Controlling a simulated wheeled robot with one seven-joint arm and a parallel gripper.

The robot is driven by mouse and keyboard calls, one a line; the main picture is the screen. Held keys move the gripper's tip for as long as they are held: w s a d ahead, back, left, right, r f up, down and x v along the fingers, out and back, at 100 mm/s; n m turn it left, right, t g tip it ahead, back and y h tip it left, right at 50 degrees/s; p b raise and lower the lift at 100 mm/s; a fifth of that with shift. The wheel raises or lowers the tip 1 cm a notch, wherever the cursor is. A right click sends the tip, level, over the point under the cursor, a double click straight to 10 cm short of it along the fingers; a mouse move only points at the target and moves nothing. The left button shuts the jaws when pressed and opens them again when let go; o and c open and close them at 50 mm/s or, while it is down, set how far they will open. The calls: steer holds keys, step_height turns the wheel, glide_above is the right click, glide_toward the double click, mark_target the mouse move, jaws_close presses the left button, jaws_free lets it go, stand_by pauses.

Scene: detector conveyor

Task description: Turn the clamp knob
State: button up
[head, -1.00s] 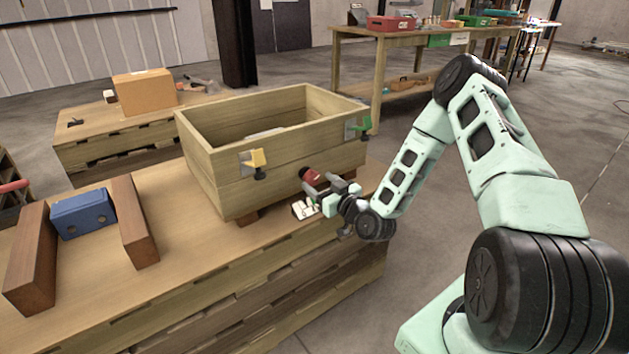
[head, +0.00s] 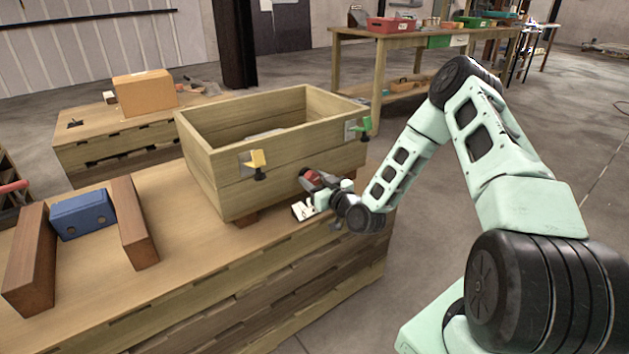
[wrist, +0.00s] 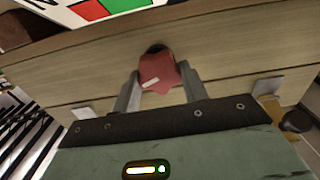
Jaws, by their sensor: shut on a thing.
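The clamp knob is a red, lobed knob (wrist: 159,73) with a pale mark on its face, on the front side of a wooden crate (head: 215,165). It also shows in the head view (head: 310,176), partly hidden by my gripper. My gripper (wrist: 160,88) is shut on the red knob, with one finger on each side of it. In the head view my gripper (head: 318,181) reaches the crate's front from the right.
A yellow clamp (head: 257,160) and a green clamp (head: 364,125) sit on the crate's outer wall, either side of the knob. A blue block (head: 83,213) lies between two brown bars at left. A white item (head: 304,209) lies below my gripper.

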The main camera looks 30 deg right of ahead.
steer(key=shift+m, duration=0.3)
steer(key=shift+d+m+p, duration=0.15)
steer(key=shift+m+p, duration=0.2)
steer(key=shift+m, duration=2.05)
steer(key=shift+f, duration=0.1)
steer(key=o, duration=1)
steer(key=s, duration=1.7)
steer(key=shift+s+d+p, duration=0.25)
steer(key=shift+d+p, duration=0.05)
steer(key=shift+p, duration=0.1)
